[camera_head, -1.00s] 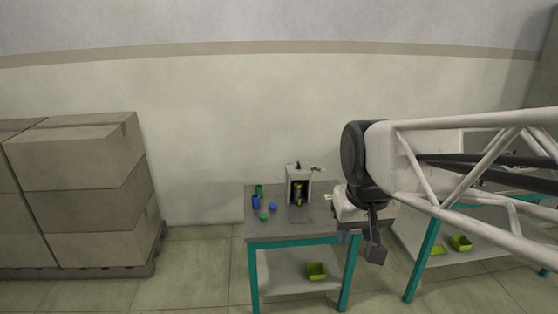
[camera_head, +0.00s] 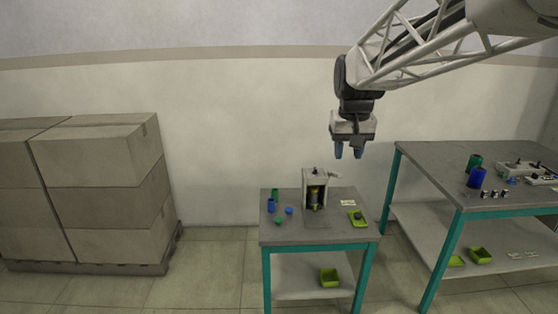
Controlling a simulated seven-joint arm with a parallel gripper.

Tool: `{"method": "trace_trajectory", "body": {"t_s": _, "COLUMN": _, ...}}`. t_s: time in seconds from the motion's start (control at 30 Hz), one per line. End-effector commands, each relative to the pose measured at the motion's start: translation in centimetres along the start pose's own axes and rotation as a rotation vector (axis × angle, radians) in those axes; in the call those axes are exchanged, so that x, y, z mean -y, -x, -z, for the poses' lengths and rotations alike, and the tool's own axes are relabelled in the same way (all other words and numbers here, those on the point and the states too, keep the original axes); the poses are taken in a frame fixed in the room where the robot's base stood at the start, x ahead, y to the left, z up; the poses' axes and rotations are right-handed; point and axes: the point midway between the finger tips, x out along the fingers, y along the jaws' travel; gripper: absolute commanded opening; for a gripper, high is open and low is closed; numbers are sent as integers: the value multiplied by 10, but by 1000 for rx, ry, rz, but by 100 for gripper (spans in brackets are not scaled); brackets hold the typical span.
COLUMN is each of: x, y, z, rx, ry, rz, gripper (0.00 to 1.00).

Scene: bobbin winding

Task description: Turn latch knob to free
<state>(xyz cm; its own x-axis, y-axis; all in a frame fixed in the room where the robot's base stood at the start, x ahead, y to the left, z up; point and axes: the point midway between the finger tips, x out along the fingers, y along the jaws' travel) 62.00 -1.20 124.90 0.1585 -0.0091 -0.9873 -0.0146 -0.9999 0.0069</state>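The bobbin winder (camera_head: 306,190) is a small pale box with a dark open front, standing at the back of the small table (camera_head: 285,236). A yellowish spool (camera_head: 314,197) shows inside its opening. A small part sticks out at its upper right, but I cannot tell whether it is the latch knob. My gripper (camera_head: 348,153) hangs above and to the right of the winder, fingers pointing down. Its two blue fingertips are apart with a gap between them, and nothing shows between them.
Green and blue spools and caps (camera_head: 278,208) stand left of the winder. A lime tray (camera_head: 357,219) and a white label (camera_head: 348,203) lie to its right. A larger table (camera_head: 430,160) with spools and devices stands at right. Stacked boxes (camera_head: 100,190) are at far left.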

Motion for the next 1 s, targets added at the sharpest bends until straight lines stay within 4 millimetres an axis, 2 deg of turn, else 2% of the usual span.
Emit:
{"method": "trace_trajectory", "body": {"t_s": 0.1, "x": -1, "y": -3, "z": 30, "rx": 6, "ry": 0, "rz": 0, "gripper": 38}}
{"method": "trace_trajectory", "body": {"t_s": 0.43, "x": -3, "y": -15, "z": 107, "rx": 24, "ry": 2, "rz": 1, "gripper": 38}}
{"method": "trace_trajectory", "body": {"t_s": 1.0, "x": -7, "y": -58, "z": 234, "rx": 54, "ry": 4, "rz": 1, "gripper": 38}}
